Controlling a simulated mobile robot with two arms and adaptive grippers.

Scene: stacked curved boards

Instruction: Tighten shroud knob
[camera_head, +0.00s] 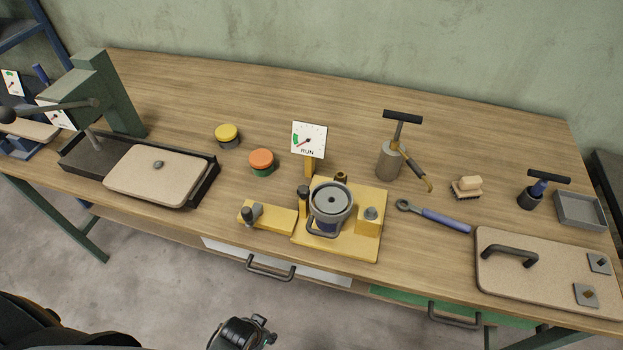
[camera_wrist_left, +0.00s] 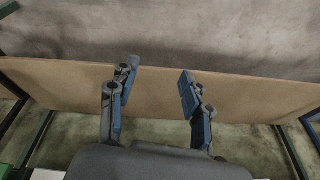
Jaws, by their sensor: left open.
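The yellow fixture (camera_head: 337,246) stands near the front middle of the bench, holding a round grey-rimmed part (camera_head: 331,200) with a curved handle. A grey knob (camera_head: 371,213) sits on the raised yellow block at its right. Another dark grey knob (camera_head: 252,213) stands on the yellow plate (camera_head: 281,220) at its left. I cannot tell which is the shroud knob. My left gripper (camera_wrist_left: 158,84) is open and empty in the left wrist view, its fingers apart, with no knob in that view. In the head view a dark part of mine shows at the bottom edge, short of the bench. My right gripper is not identifiable.
A RUN gauge card (camera_head: 309,140) stands behind the fixture. A blue-handled wrench (camera_head: 440,217), a pump (camera_head: 391,158), a brush (camera_head: 467,187) and a handled board (camera_head: 500,280) lie right. Yellow (camera_head: 227,133) and orange (camera_head: 262,159) caps and a press (camera_head: 110,95) stand left. The back is clear.

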